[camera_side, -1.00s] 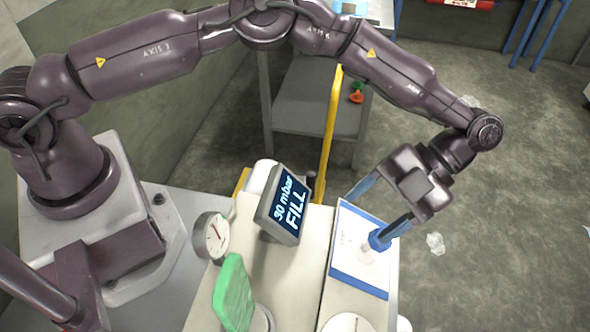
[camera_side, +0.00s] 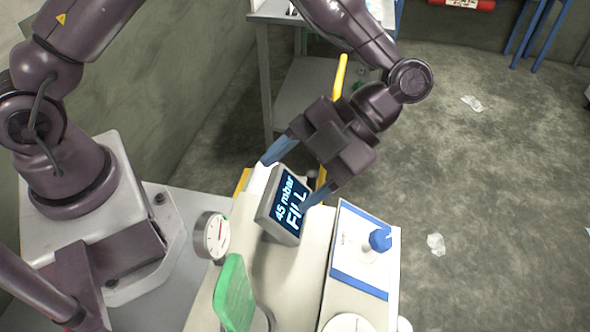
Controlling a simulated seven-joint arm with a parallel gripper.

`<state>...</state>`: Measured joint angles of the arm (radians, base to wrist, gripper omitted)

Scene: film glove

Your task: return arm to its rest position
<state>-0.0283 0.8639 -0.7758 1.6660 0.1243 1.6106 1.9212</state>
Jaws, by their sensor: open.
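My gripper (camera_side: 287,184) has two blue fingers set wide apart, with nothing between them. It hangs over the back of the bench unit, at the display (camera_side: 285,207). The right finger overlaps the display's right edge in the picture; I cannot tell whether it touches. The display reads "45 mbar FILL", partly covered by that finger. The blue knob (camera_side: 380,240) stands on the blue-and-white panel (camera_side: 358,272), clear of my gripper.
A round gauge (camera_side: 212,237) and a green upright piece (camera_side: 234,294) stand left of the display. A yellow post (camera_side: 340,78) rises behind my gripper. A grey table (camera_side: 305,90) stands at the back. Clear plastic scraps (camera_side: 436,244) lie on the open floor at right.

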